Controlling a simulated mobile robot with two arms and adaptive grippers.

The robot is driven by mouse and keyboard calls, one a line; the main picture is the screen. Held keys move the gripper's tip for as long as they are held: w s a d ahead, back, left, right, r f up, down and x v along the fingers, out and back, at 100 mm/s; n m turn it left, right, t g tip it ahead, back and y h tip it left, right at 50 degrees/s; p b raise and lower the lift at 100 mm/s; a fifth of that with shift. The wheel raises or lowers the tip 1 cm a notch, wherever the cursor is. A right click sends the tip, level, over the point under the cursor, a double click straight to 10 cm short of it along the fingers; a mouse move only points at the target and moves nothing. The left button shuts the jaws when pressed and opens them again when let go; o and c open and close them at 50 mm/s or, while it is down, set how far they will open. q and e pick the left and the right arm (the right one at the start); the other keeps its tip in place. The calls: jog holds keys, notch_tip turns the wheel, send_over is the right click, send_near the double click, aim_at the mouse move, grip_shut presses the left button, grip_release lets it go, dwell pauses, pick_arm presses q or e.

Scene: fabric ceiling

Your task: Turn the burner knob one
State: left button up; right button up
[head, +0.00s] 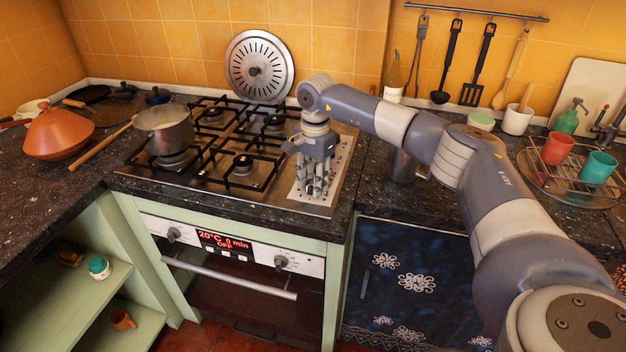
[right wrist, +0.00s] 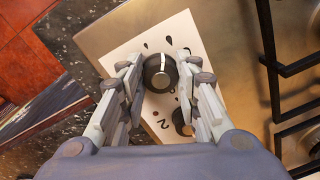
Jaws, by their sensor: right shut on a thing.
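The knob panel (head: 343,160) is a pale plate at the right end of the steel gas hob (head: 262,198). In the right wrist view, a round black burner knob (right wrist: 160,74) with a white line stands on the plate, near its end. My right gripper (head: 313,190) points down over the panel. In the right wrist view, its fingers (right wrist: 158,62) are on both sides of this knob and grip it. A second dark knob (right wrist: 181,121) is partly hidden by a finger, near a printed mark like a 2. My left gripper is not in view.
A steel pot (head: 164,130) stands on the hob's left, with black grates (head: 225,150) across the burners. An oven handle (head: 225,277) runs below the counter. A metal cup (head: 402,167) stands right of the hob, close to my right arm.

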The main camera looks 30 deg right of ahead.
jog(key=o, duration=1.1)
jog(key=r, duration=1.2)
jog(key=shift+s+d, duration=0.1)
jog(key=shift+s, duration=0.15)
